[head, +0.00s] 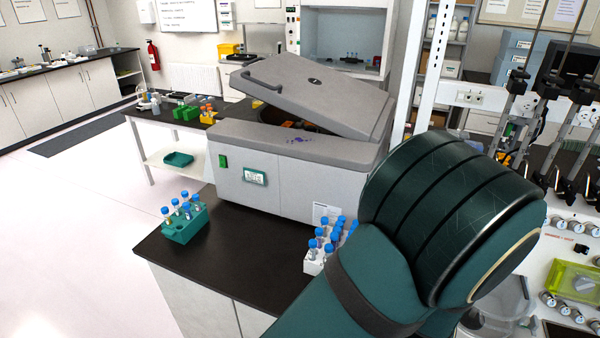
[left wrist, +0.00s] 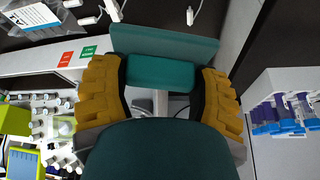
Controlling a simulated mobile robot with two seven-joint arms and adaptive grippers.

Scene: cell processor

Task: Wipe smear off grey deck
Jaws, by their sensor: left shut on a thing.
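The grey deck (head: 250,132) is the front top surface of a large grey machine, below its raised lid (head: 315,88). A small purple smear (head: 298,139) lies on the deck, right of its middle. In the left wrist view, my left gripper (left wrist: 162,90) has yellow ridged fingers shut on a teal wiping tool (left wrist: 160,72). A wider, flat teal part shows beyond the gripped block. Neither gripper shows in the head view. One of my dark green arm links fills its lower right and covers part of the bench.
A teal rack of blue-capped tubes (head: 184,220) stands left on the black bench (head: 230,245). A white tube rack (head: 314,264) stands in front of the machine, partly behind my arm. Shelving with instruments stands at right. The deck's left part is clear.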

